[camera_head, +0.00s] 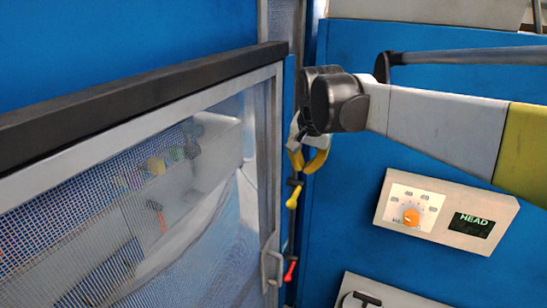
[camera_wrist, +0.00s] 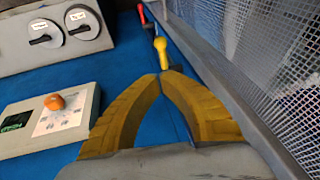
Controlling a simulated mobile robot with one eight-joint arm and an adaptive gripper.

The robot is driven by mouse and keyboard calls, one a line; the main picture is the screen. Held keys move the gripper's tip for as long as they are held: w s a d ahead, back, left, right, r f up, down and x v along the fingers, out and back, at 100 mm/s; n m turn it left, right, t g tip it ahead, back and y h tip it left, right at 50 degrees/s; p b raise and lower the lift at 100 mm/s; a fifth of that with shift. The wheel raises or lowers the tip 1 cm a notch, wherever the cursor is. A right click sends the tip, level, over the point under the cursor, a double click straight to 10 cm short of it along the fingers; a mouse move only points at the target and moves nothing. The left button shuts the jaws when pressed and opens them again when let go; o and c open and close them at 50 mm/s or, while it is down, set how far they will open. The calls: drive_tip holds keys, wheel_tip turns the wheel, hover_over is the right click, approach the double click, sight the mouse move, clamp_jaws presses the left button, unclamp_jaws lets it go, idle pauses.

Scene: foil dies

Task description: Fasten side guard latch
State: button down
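The side guard is a mesh panel in a grey frame (camera_head: 262,170) with a black top rail, filling the left of the head view. By its right edge, a yellow-handled latch (camera_head: 293,197) sits above a red-handled one (camera_head: 290,270). In the wrist view the yellow latch (camera_wrist: 161,52) is just beyond my fingertips and the red latch (camera_wrist: 141,14) is farther off. I cannot tell whether either is fastened. My gripper (camera_head: 311,170) is above the yellow latch; its yellow fingers meet at the tips (camera_wrist: 163,75). No held object shows; contact with the yellow latch is unclear.
A control box with an orange knob and HEAD display (camera_head: 445,212) is on the blue wall at right. A panel with black rotary switches (camera_wrist: 62,35) is beyond it. The guard's grey handle (camera_head: 270,270) is near the red latch. Mesh runs close beside my gripper.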

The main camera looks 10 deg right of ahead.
sight(298, 194)
drive_tip(key=shift+s+r, duration=0.1)
drive_tip(key=shift+r, duration=0.05)
drive_tip(key=p+x, duration=0.1)
drive_tip(key=x, duration=1.3)
drive_tip(key=shift+f+t+h+b, duration=0.5)
drive_tip(key=shift+t+b, duration=0.2)
drive_tip(key=shift+b, duration=0.45)
drive_tip(key=shift+w+d+f+n+t+h+b, duration=0.25)
drive_tip(key=shift+f+t+h+b, duration=0.7)
drive_tip(key=shift+b, duration=1.5)
drive_tip(key=shift+w+d+f+n+t+h+b, duration=0.15)
drive_tip(key=shift+w+f+t+h+b, duration=0.25)
drive_tip(key=shift+t+b, duration=1.55)
drive_tip(key=shift+w+d+f+n+t+h+b, duration=0.2)
drive_tip(key=shift+f+t+h+b, duration=0.6)
drive_tip(key=shift+b, duration=2.1)
drive_tip(key=shift+w+d, duration=0.15)
